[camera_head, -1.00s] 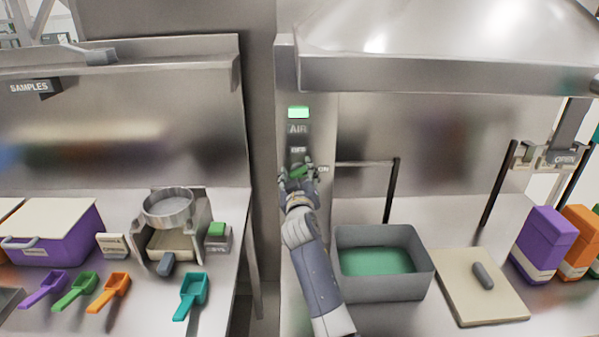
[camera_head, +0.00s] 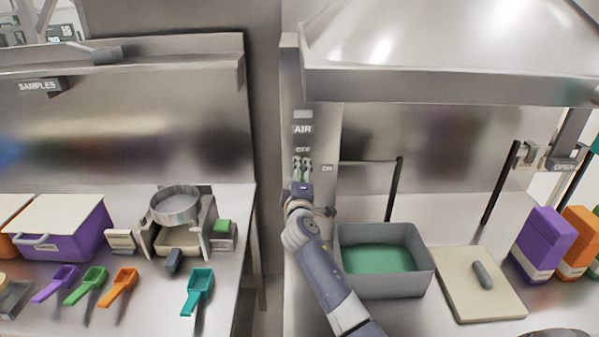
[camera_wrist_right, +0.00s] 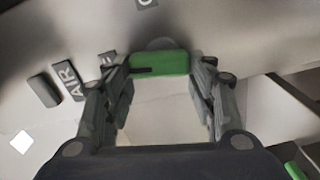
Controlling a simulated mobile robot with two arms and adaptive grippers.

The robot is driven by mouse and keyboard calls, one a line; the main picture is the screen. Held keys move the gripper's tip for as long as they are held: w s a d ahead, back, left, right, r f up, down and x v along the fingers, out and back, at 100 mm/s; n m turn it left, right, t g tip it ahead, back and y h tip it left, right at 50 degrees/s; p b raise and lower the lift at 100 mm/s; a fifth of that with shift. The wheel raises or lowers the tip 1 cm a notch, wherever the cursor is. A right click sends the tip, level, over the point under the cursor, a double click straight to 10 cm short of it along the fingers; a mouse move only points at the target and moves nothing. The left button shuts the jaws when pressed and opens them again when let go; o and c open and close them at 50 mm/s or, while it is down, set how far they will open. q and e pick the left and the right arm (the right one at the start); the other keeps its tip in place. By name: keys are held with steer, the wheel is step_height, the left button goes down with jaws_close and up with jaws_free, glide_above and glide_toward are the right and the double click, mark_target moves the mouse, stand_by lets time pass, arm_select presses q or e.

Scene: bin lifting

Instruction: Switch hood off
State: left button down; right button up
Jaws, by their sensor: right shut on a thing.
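The hood (camera_head: 440,45) hangs above the right counter. Its switch panel (camera_head: 296,85) stands at the hood's left side, with an AIR label (camera_head: 303,129), an OFF mark (camera_head: 303,149) above the switch and an ON mark (camera_head: 327,168) to its right. The indicator lamp (camera_head: 303,114) is grey and unlit; it also shows dark in the wrist view (camera_wrist_right: 43,90). My right gripper (camera_head: 302,168) is shut on the green switch handle (camera_wrist_right: 160,64), its fingers at the handle's two ends. In the head view the gripper mostly hides the handle. My left gripper is out of view.
A grey bin (camera_head: 383,288) with a green bottom stands right of my right arm, beside a pale board (camera_head: 460,290). Purple and orange boxes (camera_head: 541,240) stand at the far right. The left counter holds scoops, a sieve (camera_head: 175,205) and a purple container (camera_head: 65,230).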

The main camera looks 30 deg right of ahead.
steer(key=shift+d+r+n+p, duration=0.1)
steer(key=shift+r+n+p, duration=0.1)
steer(key=shift+n, duration=0.35)
steer(key=shift+d+r+n+p, duration=0.1)
steer(key=shift+n+p, duration=0.05)
steer(key=shift+n, duration=0.4)
steer(key=o, duration=1)
steer(key=shift+w+f, duration=0.1)
steer(key=shift+o, duration=0.2)
steer(key=shift+f, duration=0.25)
steer(key=v, duration=1.2)
steer(key=shift+d, duration=0.1)
